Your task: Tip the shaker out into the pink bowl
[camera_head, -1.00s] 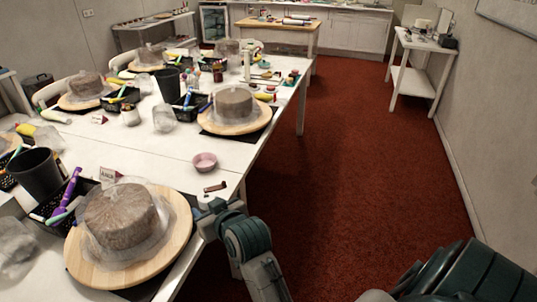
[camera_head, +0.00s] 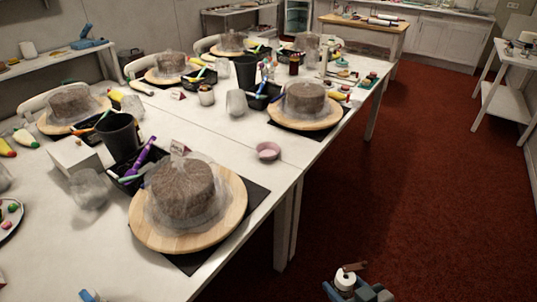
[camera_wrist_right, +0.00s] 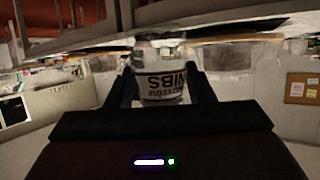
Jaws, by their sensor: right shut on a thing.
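The pink bowl (camera_head: 267,151) stands on the white table near its right edge, beyond the nearest cake. My right gripper (camera_head: 346,284) is shut on the shaker (camera_head: 345,277), a small white-and-dark jar with a brown part at its top. It holds the jar over the red floor, right of the table and well apart from the bowl. In the right wrist view the shaker (camera_wrist_right: 161,80) sits between both fingers, its "NIBS" label upside down in that picture. Its contents cannot be made out.
A wrapped cake (camera_head: 186,188) on a round wooden board (camera_head: 233,213) stands at the table's near corner. A black bin (camera_head: 118,133) and black caddy are behind it. The table (camera_head: 243,140) is bare around the bowl. Red floor (camera_head: 420,200) lies open at right.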

